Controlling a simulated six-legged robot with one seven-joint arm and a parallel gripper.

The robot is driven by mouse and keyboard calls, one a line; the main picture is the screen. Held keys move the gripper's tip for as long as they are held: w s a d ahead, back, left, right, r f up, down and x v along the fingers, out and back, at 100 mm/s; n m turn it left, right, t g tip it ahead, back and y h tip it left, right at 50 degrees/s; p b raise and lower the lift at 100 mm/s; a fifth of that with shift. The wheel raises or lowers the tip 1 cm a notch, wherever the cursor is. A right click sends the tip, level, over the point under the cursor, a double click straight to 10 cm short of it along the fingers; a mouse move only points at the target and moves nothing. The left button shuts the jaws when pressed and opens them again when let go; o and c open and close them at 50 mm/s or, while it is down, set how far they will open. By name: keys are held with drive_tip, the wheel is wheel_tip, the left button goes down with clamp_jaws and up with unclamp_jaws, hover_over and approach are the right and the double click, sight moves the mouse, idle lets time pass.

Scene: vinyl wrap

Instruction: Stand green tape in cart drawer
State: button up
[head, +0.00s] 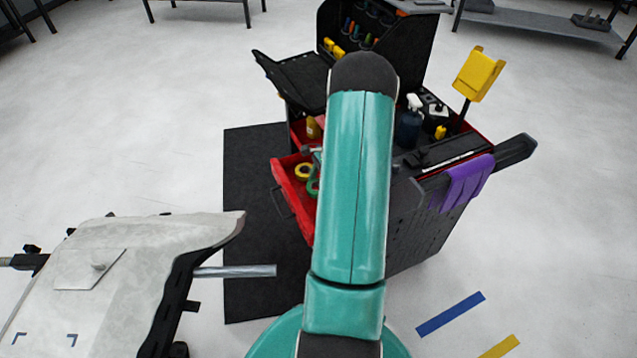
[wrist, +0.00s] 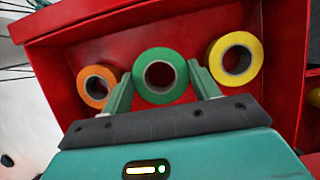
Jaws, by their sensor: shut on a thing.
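The green tape (wrist: 160,76) is a roll with an open core. In the wrist view it sits between the two fingers of my gripper (wrist: 160,86), which is shut on it. The tape's round face and hole point toward the wrist camera. It is inside the red cart drawer (wrist: 62,62); whether it touches the drawer floor I cannot tell. In the head view the green tape (head: 313,187) shows beside my arm in the pulled-out red drawer (head: 290,192).
An orange tape roll (wrist: 97,87) is left of the green tape and a yellow roll (wrist: 235,58) is right of it. The cart carries bottles, a purple cloth (head: 463,182) and a raised black lid. A pale panel on a stand (head: 130,255) is at left.

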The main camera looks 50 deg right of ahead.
drive_tip(key=shift+f, duration=0.6)
idle(0.3)
